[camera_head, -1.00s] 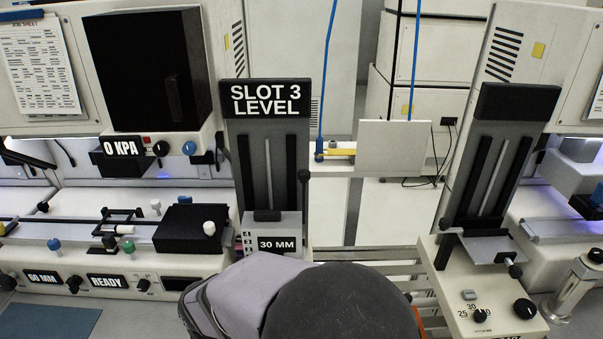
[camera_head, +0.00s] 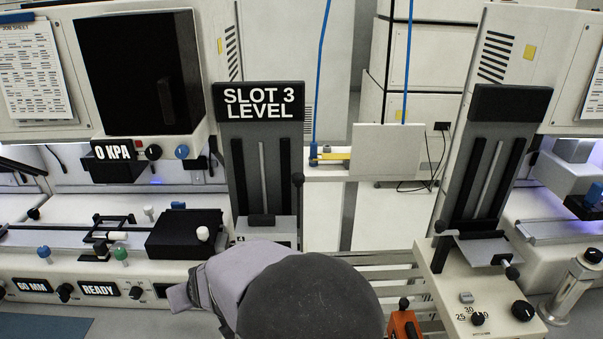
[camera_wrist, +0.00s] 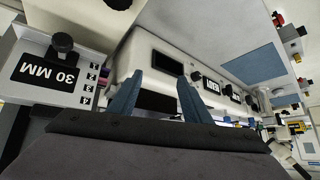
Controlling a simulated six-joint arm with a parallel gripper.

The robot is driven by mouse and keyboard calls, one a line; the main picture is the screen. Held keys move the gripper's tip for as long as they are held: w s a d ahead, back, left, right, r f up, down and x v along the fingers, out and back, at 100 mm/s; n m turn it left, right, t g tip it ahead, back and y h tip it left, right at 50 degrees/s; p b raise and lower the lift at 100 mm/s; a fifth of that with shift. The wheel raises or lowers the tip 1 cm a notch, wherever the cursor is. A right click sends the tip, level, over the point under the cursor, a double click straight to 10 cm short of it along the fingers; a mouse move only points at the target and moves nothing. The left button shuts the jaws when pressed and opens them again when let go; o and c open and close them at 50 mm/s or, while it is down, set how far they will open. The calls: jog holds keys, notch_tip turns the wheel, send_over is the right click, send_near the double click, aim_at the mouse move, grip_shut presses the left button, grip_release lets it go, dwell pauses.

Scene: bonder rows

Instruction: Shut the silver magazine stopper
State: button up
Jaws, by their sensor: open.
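A silver plate (camera_head: 480,250) with a black knob (camera_head: 511,271) sits at the foot of the right-hand black elevator column; I cannot tell for sure that it is the silver magazine stopper.
The left bonder's front (camera_head: 150,268) has several knobs and a READY label (camera_head: 98,289). A black box (camera_head: 183,233) sits on its deck. An orange block with a black lever (camera_head: 405,322) is right of my arm. A slatted frame (camera_head: 385,262) spans the gap between machines.

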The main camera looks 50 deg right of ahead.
jog(key=w+d+r+m+t+h, duration=0.2)
jog(key=w+d+r+t+h, duration=0.25)
jog(key=d, duration=0.45)
jog(key=m+g+h+b, duration=0.2)
jog(key=m+g+h, duration=0.2)
jog(key=m+h, duration=0.45)
send_near(300, 173)
jog(key=shift+n+t+h, duration=0.25)
jog(key=shift+n+h, duration=0.45)
jog(key=shift+n, duration=0.15)
jog(key=w+d, duration=0.1)
jog(key=w+d+f, duration=0.1)
jog(key=d, duration=0.2)
jog(key=shift+w+d+f, duration=0.25)
jog(key=shift+w+f, duration=0.15)
jog(key=shift+p+x, duration=1.6)
jog(key=shift+x, duration=2.1)
jog(key=shift+c, duration=0.5)
grip_shut()
